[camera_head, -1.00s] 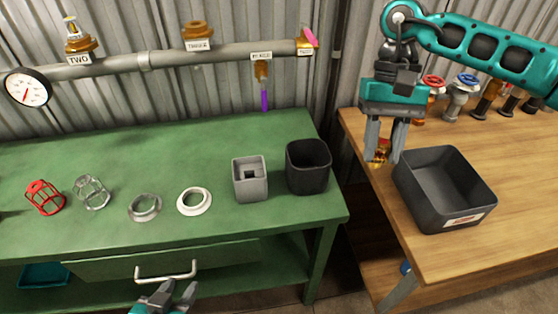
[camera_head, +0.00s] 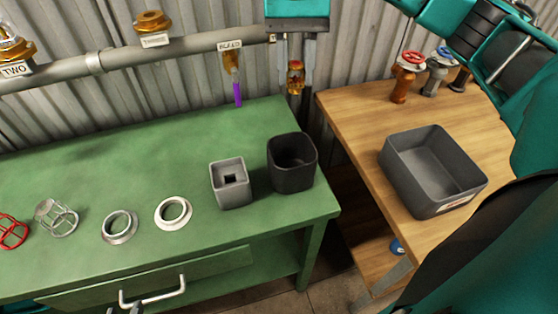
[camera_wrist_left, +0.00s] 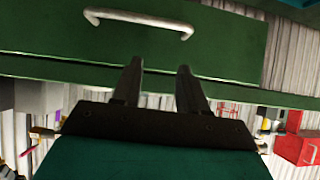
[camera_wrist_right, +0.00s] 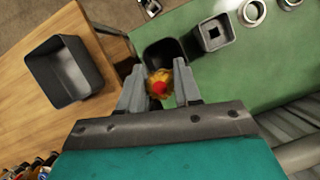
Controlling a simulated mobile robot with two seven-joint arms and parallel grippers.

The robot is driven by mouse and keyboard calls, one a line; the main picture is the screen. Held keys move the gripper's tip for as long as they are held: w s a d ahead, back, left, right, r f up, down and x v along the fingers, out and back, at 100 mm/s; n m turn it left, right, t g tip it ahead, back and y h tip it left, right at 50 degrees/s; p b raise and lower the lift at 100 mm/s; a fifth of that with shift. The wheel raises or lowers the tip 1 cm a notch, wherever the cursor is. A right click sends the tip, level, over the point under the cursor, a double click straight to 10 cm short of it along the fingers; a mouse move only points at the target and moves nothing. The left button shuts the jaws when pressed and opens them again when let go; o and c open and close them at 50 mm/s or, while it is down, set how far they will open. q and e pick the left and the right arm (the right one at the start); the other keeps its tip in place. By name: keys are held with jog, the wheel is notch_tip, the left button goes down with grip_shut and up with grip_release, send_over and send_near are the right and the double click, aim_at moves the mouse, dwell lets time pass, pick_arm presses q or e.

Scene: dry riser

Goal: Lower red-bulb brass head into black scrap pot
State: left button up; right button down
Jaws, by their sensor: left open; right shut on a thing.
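The brass head (camera_head: 295,77) hangs between the fingers of my right gripper (camera_head: 295,62), which is shut on it. Its red bulb (camera_wrist_right: 159,88) shows in the right wrist view. The black scrap pot (camera_head: 292,163) stands on the green bench's right end, open at the top. In the head view the brass head is above and slightly behind the pot, apart from it. In the right wrist view the pot (camera_wrist_right: 163,50) lies partly behind the head and fingers. My left gripper (camera_wrist_left: 160,75) is open and empty by the bench drawer; only its tip shows in the head view.
A grey square holder (camera_head: 231,184) stands just left of the pot. Rings (camera_head: 173,213) and wire cages (camera_head: 57,217) lie further left. A pipe (camera_head: 180,48) with a purple-tipped bleed fitting (camera_head: 236,85) runs behind. A dark bin (camera_head: 433,170) sits on the wooden table (camera_head: 345,110).

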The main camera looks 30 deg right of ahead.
notch_tip(320, 180, down, 10)
jog(key=b, duration=0.1)
dwell(0.4)
jog(key=shift+s, duration=0.1)
jog(key=shift+s+a+r+b, duration=0.1)
jog(key=shift+s+a+b, duration=0.05)
jog(key=shift+s+b, duration=0.15)
dwell(0.4)
